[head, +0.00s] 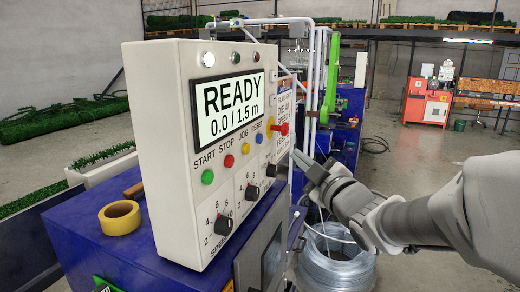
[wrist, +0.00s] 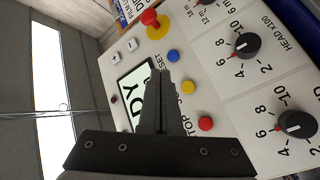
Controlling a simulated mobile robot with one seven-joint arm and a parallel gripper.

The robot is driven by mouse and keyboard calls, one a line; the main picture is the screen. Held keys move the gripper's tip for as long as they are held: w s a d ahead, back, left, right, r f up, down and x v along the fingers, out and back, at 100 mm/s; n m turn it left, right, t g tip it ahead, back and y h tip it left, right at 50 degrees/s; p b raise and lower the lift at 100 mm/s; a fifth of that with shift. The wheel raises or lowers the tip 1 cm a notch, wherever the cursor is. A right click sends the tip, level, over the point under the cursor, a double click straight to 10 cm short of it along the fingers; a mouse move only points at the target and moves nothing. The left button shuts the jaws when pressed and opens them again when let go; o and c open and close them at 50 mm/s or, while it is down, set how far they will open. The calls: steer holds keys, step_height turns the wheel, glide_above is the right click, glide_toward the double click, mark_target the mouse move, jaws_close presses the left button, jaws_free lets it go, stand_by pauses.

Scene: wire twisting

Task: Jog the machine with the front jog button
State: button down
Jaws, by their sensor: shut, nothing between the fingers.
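The yellow JOG button (head: 245,148) sits on the front of a white control panel (head: 160,150), between the red STOP button (head: 229,161) and the blue RESET button (head: 259,138). The panel's screen (head: 228,106) reads READY, 0.0 / 1.5 m. My gripper (head: 297,156) is shut and empty, to the right of the buttons with its fingertips toward the panel. In the wrist view my fingertips (wrist: 161,76) lie just beside the yellow button (wrist: 188,87) and overlap the screen. The gap to the panel is hard to judge; no contact shows.
A green START button (head: 207,176), several black knobs (head: 223,225) and a red emergency stop (head: 281,129) share the panel. Yellow tape (head: 119,217) lies on the blue cabinet (head: 75,235). A wire coil (head: 338,262) stands below my arm.

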steer(key=w+a+b, duration=0.2)
steer(key=w+a, duration=0.1)
steer(key=a, duration=0.5)
steer(key=shift+w, duration=0.2)
steer(key=shift+a+f+b, duration=0.15)
steer(key=shift+a+b, duration=0.1)
steer(key=shift+b, duration=0.25)
stand_by(1.6)
steer(key=shift+w+a+b, duration=0.3)
steer(key=shift+a+b, duration=0.3)
stand_by(1.8)
steer(key=shift+d, duration=0.15)
steer(key=shift+s+d, duration=0.35)
steer(key=shift+d, duration=0.3)
steer(key=shift+s+d, duration=0.3)
steer(key=shift+d, duration=0.5)
steer(key=shift+s+d, duration=0.3)
steer(key=shift+d, duration=0.45)
steer(key=shift+s+d, duration=0.3)
steer(key=shift+d, duration=0.5)
